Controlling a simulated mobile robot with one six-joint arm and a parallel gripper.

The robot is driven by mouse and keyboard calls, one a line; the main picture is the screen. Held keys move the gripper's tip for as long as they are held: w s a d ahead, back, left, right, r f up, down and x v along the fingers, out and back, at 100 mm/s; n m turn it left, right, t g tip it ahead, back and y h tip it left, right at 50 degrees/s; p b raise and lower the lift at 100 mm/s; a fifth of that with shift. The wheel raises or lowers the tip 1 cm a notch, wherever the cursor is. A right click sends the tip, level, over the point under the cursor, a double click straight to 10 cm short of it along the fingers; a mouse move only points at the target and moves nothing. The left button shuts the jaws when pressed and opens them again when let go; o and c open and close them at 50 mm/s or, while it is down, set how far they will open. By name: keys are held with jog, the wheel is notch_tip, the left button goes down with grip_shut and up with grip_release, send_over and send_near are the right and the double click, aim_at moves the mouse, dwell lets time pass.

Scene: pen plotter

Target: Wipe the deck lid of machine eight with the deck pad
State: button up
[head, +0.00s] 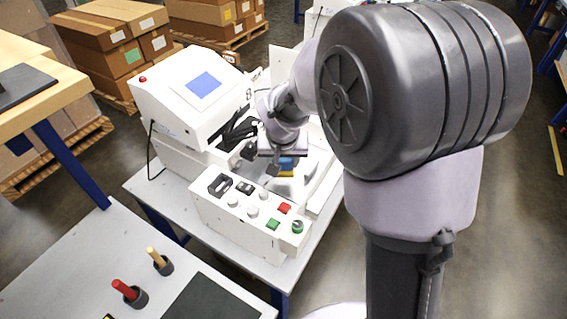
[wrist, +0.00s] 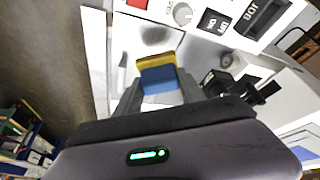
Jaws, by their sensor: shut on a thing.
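The machine (head: 178,98), white with a blue screen and a mark that looks like an 8, stands on a grey table. My gripper (head: 277,160) is over its deck, behind the front control panel. It is shut on the deck pad (head: 287,163), a small blue and yellow block; the pad also shows between the fingers in the wrist view (wrist: 158,77). The pale deck lid (wrist: 205,56) lies under and beside the pad, with darker grey smudges on it. I cannot tell whether the pad touches the lid. My arm hides part of the deck in the head view.
The control panel (head: 245,215) has knobs and red and green buttons along the deck's front. A black mechanism (wrist: 228,84) sits beside the gripper. A near bench (head: 75,270) holds a red-handled tool (head: 125,290) and a wooden-handled one (head: 157,257) in black holders.

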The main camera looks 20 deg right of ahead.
jog(key=shift+r+p, duration=1.05)
jog(key=shift+r, duration=0.7)
